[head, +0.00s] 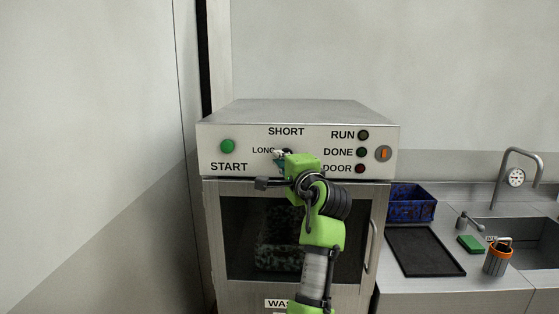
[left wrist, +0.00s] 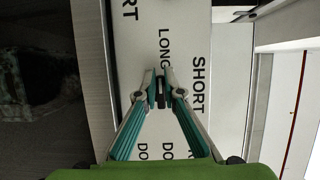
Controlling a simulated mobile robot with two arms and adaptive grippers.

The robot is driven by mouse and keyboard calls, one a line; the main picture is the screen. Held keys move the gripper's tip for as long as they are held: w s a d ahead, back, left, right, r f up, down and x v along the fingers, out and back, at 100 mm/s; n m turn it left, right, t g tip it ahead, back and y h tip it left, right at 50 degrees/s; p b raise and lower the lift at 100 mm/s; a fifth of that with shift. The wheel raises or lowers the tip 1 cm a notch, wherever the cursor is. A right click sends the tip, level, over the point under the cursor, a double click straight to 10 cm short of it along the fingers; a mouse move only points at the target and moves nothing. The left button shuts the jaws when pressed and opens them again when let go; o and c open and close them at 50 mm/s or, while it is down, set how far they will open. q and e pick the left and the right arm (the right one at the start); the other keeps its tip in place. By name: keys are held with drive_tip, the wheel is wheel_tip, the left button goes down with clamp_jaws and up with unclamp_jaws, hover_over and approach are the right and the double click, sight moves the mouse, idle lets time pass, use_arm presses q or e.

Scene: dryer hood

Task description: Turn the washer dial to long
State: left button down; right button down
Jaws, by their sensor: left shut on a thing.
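The washer (head: 297,113) is a steel box with a printed control panel. Its dial is a small black knob (left wrist: 160,93), seen in the left wrist view between my fingertips, beside the word LONG. In the head view the dial is mostly hidden behind my left gripper (head: 282,156). My left gripper (left wrist: 160,88) is shut on the dial, its two teal-lined fingers on either side of it. LONG (head: 263,150) is left of the gripper and SHORT (head: 286,131) above it. I cannot tell where the dial's mark points. My right gripper is not in view.
On the panel are a green START button (head: 227,146), RUN, DONE and DOOR lamps (head: 362,152) and an orange switch (head: 383,153). Below is a glass door with a handle (head: 373,246). At right, a counter holds a blue crate (head: 411,204), black mat (head: 426,252) and sink.

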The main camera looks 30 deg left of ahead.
use_arm(q)
drive_tip(key=shift+w+d, duration=0.1)
drive_tip(key=c, duration=2.2)
unclamp_jaws()
drive_tip(key=shift+o, duration=0.2)
drive_tip(key=shift+w+d, duration=0.1)
drive_tip(key=v, duration=0.7)
drive_tip(key=shift+d, duration=0.15)
